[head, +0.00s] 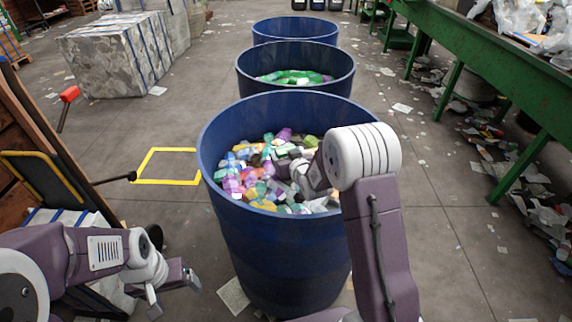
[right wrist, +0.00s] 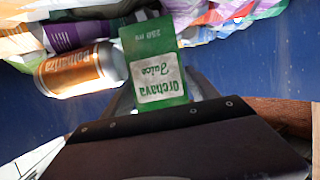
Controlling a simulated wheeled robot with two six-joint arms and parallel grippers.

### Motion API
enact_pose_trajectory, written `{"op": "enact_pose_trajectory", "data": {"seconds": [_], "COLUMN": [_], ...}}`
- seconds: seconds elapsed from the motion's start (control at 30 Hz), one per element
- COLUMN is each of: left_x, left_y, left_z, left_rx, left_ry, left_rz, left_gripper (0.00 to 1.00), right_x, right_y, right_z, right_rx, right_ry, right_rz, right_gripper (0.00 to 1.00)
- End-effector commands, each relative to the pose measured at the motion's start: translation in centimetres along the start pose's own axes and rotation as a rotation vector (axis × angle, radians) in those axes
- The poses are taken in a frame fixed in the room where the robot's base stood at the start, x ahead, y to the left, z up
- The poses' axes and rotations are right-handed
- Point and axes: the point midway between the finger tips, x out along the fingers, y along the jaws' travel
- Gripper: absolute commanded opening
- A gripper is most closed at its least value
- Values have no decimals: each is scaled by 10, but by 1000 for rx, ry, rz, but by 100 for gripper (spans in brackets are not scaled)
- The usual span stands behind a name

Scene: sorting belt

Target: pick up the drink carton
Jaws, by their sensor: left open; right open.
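The drink carton (right wrist: 152,62) is green with a pale label in the right wrist view. It lies in the front blue bin (head: 290,230), between the fingers of my right gripper (right wrist: 164,92). The right gripper is open, and its fingers show on either side of the carton's near part. I cannot tell whether they touch it. In the head view my right arm reaches into the bin and hides this spot; I cannot make out the carton there. My left gripper (head: 172,290) is open and empty, outside the bin at the lower left.
An orange and silver can (right wrist: 82,70) lies left of the carton, with a purple can (right wrist: 92,32) behind it. Mixed waste (head: 245,178) surrounds them. The bin wall is close. More blue bins (head: 295,78) stand behind; a green belt frame (head: 490,70) is at right.

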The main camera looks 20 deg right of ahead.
Motion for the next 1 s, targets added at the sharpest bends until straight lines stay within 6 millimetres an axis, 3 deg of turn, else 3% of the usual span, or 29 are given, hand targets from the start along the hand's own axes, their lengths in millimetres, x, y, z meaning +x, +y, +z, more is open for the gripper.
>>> {"op": "enact_pose_trajectory", "data": {"seconds": [0.17, 0.33, 0.37, 0.63, 1.0], "left_x": [0, 0, 0, -3, -23], "left_y": [0, 0, 0, 0, 0], "left_z": [0, 0, 0, 0, -2], "left_rx": [0, 0, 0, 0, 0], "left_ry": [0, 0, 0, 0, 0], "left_rz": [0, 0, 0, 0, 0], "left_gripper": [82, 82, 82, 82, 82], "right_x": [0, 0, 0, -3, -34], "right_y": [0, 0, 0, 0, 0], "right_z": [0, 0, 0, -7, -83], "right_rx": [0, 0, 0, 0, 0], "right_ry": [0, 0, 0, 2, 3], "right_rz": [0, 0, 0, 0, 0], "right_gripper": [68, 24, 19, 19, 19]}}
